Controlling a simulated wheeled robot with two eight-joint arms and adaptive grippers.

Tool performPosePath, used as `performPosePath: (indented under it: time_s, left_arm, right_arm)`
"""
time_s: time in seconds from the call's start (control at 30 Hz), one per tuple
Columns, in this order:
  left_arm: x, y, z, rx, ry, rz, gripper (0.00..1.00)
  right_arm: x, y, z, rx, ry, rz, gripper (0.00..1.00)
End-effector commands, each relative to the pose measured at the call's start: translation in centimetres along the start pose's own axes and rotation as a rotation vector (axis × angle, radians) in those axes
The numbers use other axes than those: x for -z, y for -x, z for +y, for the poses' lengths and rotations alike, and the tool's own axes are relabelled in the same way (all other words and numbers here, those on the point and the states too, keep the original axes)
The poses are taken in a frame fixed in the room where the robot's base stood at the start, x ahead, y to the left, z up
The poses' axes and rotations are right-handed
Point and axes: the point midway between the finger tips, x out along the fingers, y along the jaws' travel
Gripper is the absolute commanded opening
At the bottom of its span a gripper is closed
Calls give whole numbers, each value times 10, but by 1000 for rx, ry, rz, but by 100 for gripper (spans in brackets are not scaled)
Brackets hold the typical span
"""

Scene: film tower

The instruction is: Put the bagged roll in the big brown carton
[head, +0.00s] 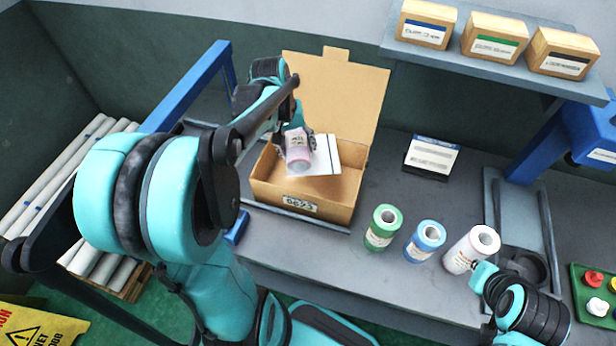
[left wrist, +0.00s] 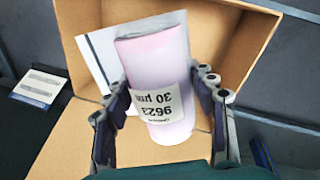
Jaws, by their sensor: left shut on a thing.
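The bagged roll (head: 298,152) is pale pink with a white label, which reads 9623 and 30 µm in the left wrist view (left wrist: 158,70). My left gripper (head: 297,136) is shut on it, with one finger on each side of the roll (left wrist: 165,97). The roll is held over the opening of the big brown carton (head: 330,208), whose lid stands up at the back. The carton is labelled 0623 or similar. A white sheet (head: 326,158) shows behind the roll, in the carton. My right gripper (head: 482,272) is at the lower right beside a white roll; its fingers are mostly hidden.
A green roll (head: 382,228), a blue roll (head: 426,240) and a white roll (head: 470,250) stand on the grey bench right of the carton. Three small cartons (head: 495,38) sit on the shelf above. A button panel (head: 598,293) is at far right.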

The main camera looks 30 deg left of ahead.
Motion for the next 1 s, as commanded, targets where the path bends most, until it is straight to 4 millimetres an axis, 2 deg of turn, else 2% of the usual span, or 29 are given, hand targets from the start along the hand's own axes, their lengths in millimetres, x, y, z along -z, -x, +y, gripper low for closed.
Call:
performPosePath:
  time_s: [0.03, 0.1, 0.3, 0.4, 0.63, 0.83, 1.0]
  left_arm:
    - [1, -19, -4, 0, 0, 0, 10]
    - [1, -39, -8, 0, 0, 0, 10]
    - [1, -87, -17, 0, 0, 0, 10]
    - [0, -100, -20, 0, 0, 0, 10]
    - [0, -115, -23, 0, 0, 0, 10]
    - [1, -146, -29, 0, 0, 0, 10]
    - [0, -149, -30, 0, 0, 0, 10]
  right_arm:
    - [-5, -7, 0, 0, 0, 0, 0]
    - [-9, -13, 0, 0, 0, 0, 0]
    - [-18, -26, 0, 0, 0, 0, 0]
    - [-20, -29, 0, 0, 0, 0, 0]
    - [-23, -33, 0, 0, 0, 0, 0]
    - [-31, -43, 0, 0, 0, 0, 0]
    - [-30, -42, 0, 0, 0, 0, 0]
